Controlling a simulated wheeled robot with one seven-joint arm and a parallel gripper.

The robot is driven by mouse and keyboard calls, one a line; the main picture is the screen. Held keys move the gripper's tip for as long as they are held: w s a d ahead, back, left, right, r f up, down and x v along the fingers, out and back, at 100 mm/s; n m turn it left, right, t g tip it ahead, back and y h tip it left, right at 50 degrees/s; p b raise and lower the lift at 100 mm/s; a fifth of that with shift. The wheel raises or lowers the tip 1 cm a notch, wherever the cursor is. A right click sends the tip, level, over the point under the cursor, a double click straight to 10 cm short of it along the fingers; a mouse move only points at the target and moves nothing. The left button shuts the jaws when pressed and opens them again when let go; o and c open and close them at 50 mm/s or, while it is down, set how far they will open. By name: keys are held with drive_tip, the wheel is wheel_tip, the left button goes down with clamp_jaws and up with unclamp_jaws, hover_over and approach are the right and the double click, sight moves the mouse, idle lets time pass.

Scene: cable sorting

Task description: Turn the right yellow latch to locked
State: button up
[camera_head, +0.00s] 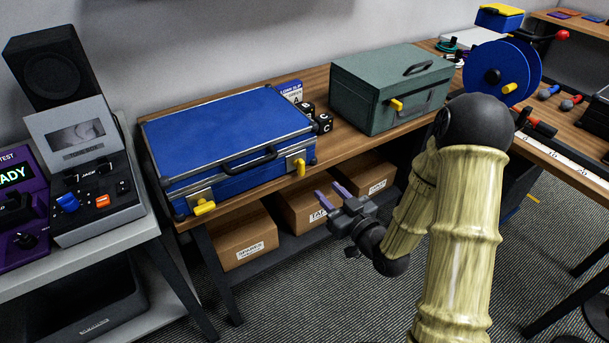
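A closed blue case (225,133) lies on the wooden workbench and has two yellow latches on metal plates along its front. The right yellow latch (300,168) hangs roughly upright on its plate. The left yellow latch (203,208) lies more sideways. My gripper (331,193) is in front of the bench, below and right of the right latch and apart from it. Its two purple fingers are spread with an empty gap between them. Nothing hides the right latch.
A green toolbox (365,94) with its own yellow latch (395,105) stands right of the case. Small black dice-like cubes (325,122) sit between them. Cardboard boxes (243,238) fill the shelf below. A grey cart (99,245) with devices stands at left. The floor ahead is clear.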

sight(303, 166)
drive_tip(key=shift+a+f+b, duration=0.1)
drive_tip(key=shift+f+b, duration=0.1)
drive_tip(key=shift+b, duration=0.2)
drive_tip(key=x, duration=0.5)
drive_tip(key=p+x, duration=0.1)
drive_tip(key=x, duration=0.5)
drive_tip(key=shift+w+a+r, duration=0.2)
drive_tip(key=shift+w+r, duration=0.05)
drive_tip(key=shift+c, duration=0.5)
clamp_jaws()
